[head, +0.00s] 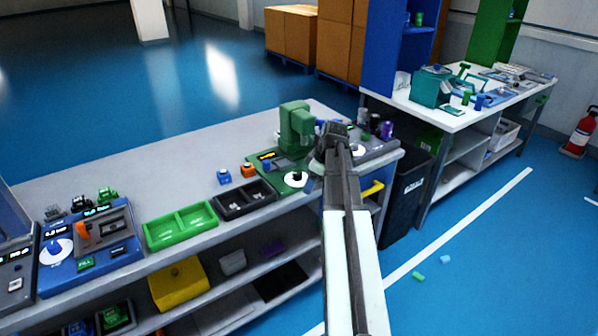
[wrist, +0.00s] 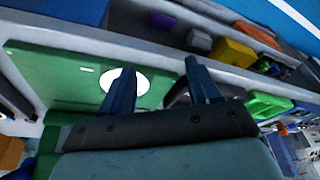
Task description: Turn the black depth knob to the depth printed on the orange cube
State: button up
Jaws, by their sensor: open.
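The black depth knob (head: 297,177) sits on a white round dial on the green machine's base (head: 285,187) in the head view. The orange cube (head: 248,170) stands left of that base; its print is too small to read. My gripper (head: 330,140) is right of the green machine (head: 297,125), over the bench's right end. In the wrist view my gripper (wrist: 160,78) is open, with nothing seen between its fingers. The white dial (wrist: 138,84) shows there behind the left finger, which hides part of it. The knob cannot be made out in that view.
A blue cube (head: 224,177) is left of the orange one. A black tray (head: 245,200) and a green tray (head: 180,227) lie along the bench front. A grey machine (head: 375,150) with small bottles stands right of my gripper. The bench behind the trays is clear.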

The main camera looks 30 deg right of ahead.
aim_at(298, 173)
jog(key=w+d+r+n+y, duration=0.1)
jog(key=w+d+r+n, duration=0.2)
jog(key=w+d+r, duration=0.45)
jog(key=x, duration=0.4)
jog(key=w+a+x, duration=0.1)
jog(key=x, duration=0.8)
jog(key=shift+w+a+r, duration=0.3)
jog(key=shift+a, duration=0.1)
jog(key=shift+c, duration=0.4)
jog(key=c, duration=0.9)
jog(key=shift+c, duration=0.2)
